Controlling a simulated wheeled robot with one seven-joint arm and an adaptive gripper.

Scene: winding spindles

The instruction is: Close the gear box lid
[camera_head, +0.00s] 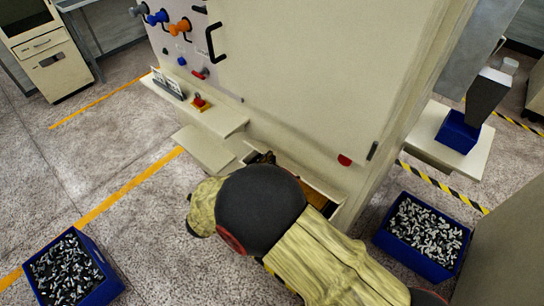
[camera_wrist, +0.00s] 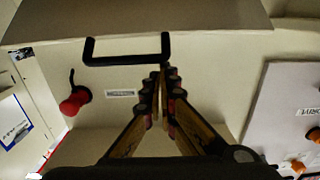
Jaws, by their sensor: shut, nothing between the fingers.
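In the wrist view, a pale panel carries a black bar handle (camera_wrist: 127,61) and a small label (camera_wrist: 121,93). I cannot tell for sure whether this panel is the gear box lid, or how far any lid stands open. My gripper (camera_wrist: 162,82) is shut and empty, its fingertips together just below the handle's right end in the picture. I cannot tell whether they touch it. In the head view, my arm hides most of the low opening in the machine (camera_head: 300,85), and the fingertips are not clearly visible there.
A red knob (camera_wrist: 75,102) sits left of the label in the wrist view. A pale shelf (camera_head: 220,119) juts from the machine. Blue bins of metal parts stand on the floor at left (camera_head: 105,284) and right (camera_head: 379,238). Floor is free at the left.

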